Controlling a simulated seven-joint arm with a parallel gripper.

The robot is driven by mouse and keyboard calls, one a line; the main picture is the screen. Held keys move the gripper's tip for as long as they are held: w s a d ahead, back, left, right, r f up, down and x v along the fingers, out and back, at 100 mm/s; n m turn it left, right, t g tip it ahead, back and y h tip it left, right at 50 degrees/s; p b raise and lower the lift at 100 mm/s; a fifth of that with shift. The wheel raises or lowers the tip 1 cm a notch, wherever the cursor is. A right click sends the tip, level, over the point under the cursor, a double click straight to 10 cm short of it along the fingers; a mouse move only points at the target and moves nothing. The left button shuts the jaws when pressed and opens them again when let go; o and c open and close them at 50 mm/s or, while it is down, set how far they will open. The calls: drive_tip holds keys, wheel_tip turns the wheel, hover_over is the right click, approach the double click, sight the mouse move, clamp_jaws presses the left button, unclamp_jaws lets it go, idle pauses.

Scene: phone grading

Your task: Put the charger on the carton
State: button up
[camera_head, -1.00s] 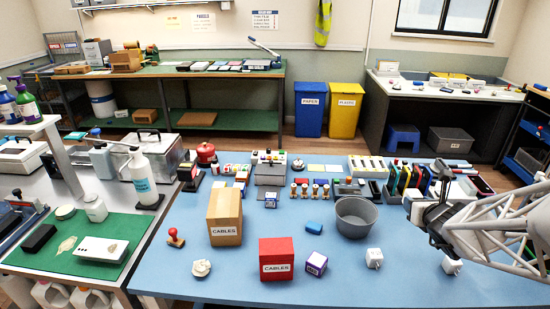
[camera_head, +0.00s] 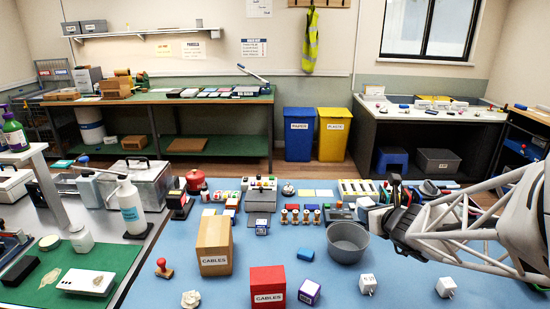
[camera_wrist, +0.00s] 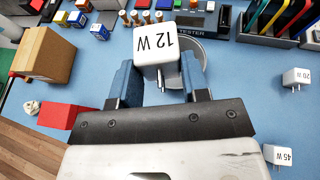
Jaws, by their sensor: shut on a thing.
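My gripper (camera_wrist: 158,68) is shut on a white charger (camera_wrist: 157,40) marked 12 W, with a blue finger on each side and the prongs pointing back toward the wrist. In the head view my gripper (camera_head: 378,208) is at the right, above the table behind the grey bowl; the held charger is hard to make out there. The tan carton (camera_head: 215,240), labelled CABLES, stands upright on the blue table left of the bowl. The carton also shows at the left of the wrist view (camera_wrist: 42,58), apart from my gripper.
A red CABLES box (camera_head: 267,284) stands in front of the carton's right side. The bowl (camera_head: 347,243) lies between carton and arm. Two other chargers, 20 W (camera_wrist: 295,76) and 45 W (camera_wrist: 277,155), stand on the table. A stamp (camera_head: 163,268) is left of the carton.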

drive_tip(key=s+a+n+g+y, duration=0.3)
drive_tip(key=a, duration=0.9)
drive_tip(key=s+a+n+g+y, duration=0.2)
drive_tip(key=a+n+y, duration=0.15)
drive_tip(key=a, duration=0.85)
drive_tip(key=s+a+n+g+y, duration=0.2)
drive_tip(key=s+a+n+g, duration=0.15)
drive_tip(key=a, duration=0.85)
drive_tip(key=shift+t, duration=0.25)
drive_tip(key=shift+w+f, duration=0.25)
drive_tip(key=shift+f, duration=1.05)
drive_tip(key=shift+w+f, duration=0.25)
drive_tip(key=shift+f, duration=1.05)
hover_over(220, 234)
drive_tip(key=shift+f, duration=0.7)
drive_tip(key=shift+w, duration=0.1)
